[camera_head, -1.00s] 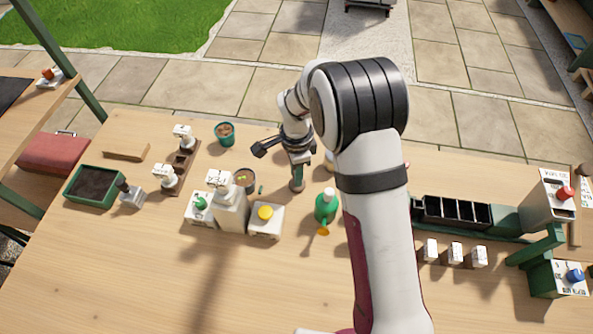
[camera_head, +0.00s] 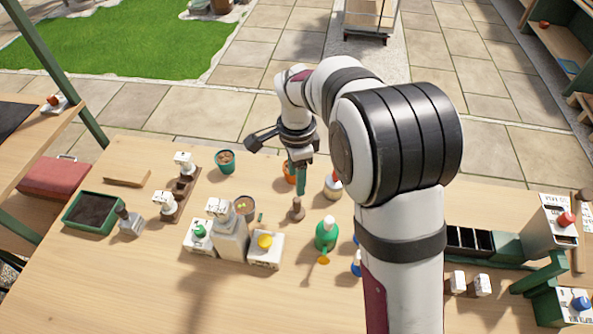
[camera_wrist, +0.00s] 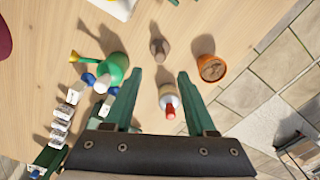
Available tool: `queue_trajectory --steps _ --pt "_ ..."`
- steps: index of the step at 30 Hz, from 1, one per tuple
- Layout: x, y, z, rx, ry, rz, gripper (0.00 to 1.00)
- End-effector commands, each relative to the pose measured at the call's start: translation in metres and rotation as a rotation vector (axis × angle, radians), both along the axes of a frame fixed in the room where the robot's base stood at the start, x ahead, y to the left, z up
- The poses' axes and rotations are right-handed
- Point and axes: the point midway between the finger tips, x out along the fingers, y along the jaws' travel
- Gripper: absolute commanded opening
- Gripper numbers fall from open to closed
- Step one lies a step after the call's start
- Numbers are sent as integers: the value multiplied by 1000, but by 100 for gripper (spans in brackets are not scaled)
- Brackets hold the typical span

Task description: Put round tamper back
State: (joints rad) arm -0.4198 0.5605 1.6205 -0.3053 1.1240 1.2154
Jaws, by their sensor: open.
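The round tamper (camera_head: 297,211), a small brown wooden piece with a knob-like handle on a wider round base, stands upright on the table. In the wrist view the tamper (camera_wrist: 159,48) lies just beyond the fingertips, apart from them. My gripper (camera_head: 300,190) is above and slightly behind the tamper in the head view, pointing down with green fingers. In the wrist view my gripper (camera_wrist: 161,76) is open with nothing between its fingertips. A brown wooden rack (camera_head: 180,188) with white-topped pieces at it stands to the left; I cannot tell whether it holds a place for the tamper.
A terracotta pot (camera_wrist: 211,69) and a red-capped bottle (camera_wrist: 168,97) are close to the gripper. A green watering can (camera_head: 326,234) stands right of the tamper, white containers (camera_head: 231,240) to its left. The front left of the table is clear.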

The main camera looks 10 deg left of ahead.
Motion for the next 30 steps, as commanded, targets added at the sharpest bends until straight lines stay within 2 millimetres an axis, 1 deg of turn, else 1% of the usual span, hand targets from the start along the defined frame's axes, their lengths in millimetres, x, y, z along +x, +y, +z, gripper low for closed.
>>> queue_trajectory --steps 1,3,8,10,11,13,14,15,16,17,18,21,24,25,27,30 --pt "1 0 8 0 -3 0 56" --pt "0 0 16 0 -1 -1 56" --pt "-1 -1 21 0 0 1 56" --pt "-7 -11 31 5 1 19 56" --pt "-14 -20 39 10 2 39 56" --pt "-44 -51 65 29 6 114 56" --pt "-62 -66 75 40 8 155 56" --pt "-89 -86 87 56 11 215 56" --pt "-111 -99 93 68 11 262 56" --pt "-133 -110 98 82 8 309 56" --pt "-162 -121 100 98 4 370 56" --pt "-223 -137 95 133 -12 501 56" --pt "-256 -141 85 153 -24 583 56" --pt "-261 -142 83 156 -26 597 56" --pt "-267 -142 81 160 -27 614 56" --pt "-267 -142 81 161 -27 617 56"
